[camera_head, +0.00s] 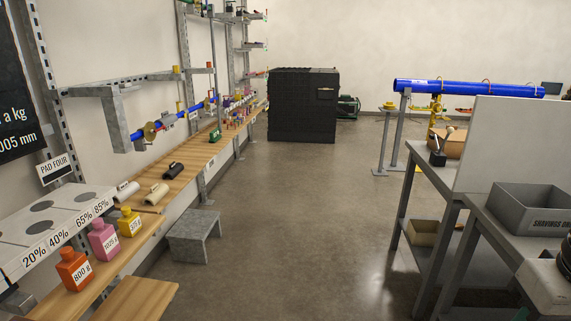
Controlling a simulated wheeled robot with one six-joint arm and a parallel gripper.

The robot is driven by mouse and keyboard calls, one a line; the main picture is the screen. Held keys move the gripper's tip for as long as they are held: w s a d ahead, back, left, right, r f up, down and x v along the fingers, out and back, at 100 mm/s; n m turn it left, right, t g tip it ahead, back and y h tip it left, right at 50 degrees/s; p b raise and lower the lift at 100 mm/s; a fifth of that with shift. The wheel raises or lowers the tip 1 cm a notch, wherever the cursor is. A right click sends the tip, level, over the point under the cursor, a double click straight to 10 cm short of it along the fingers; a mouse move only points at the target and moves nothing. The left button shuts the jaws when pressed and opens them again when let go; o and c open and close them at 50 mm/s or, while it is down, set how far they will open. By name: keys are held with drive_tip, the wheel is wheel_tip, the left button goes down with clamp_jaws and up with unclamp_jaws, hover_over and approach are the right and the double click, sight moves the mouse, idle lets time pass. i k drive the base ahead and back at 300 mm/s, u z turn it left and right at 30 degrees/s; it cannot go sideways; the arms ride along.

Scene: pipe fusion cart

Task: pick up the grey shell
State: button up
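Three small half-round shells lie in a row on the wooden shelf along the left wall in the head view. The one nearest the left is a pale, whitish-grey shell (126,191). Beside it to the right is a cream-beige shell (156,194), and farther back is a black shell (174,170). The pale one looks the closest to grey, though its exact shade is hard to tell at this size. All three are uncovered. I do not see my gripper in this view.
Orange (74,269), pink (103,240) and yellow (129,222) weight bottles stand in front of the shells. A grey step stool (195,238) stands on the floor by the shelf. A grey bench (433,181) is at right. The middle floor (290,220) is clear.

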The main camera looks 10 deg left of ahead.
sight(167, 120)
drive_tip(key=u, duration=0.05)
drive_tip(key=i, duration=2)
drive_tip(key=u, duration=0.75)
drive_tip(key=i, duration=2.05)
drive_tip(key=u, duration=0.9)
drive_tip(key=i, duration=0.8)
drive_tip(key=u, duration=0.15)
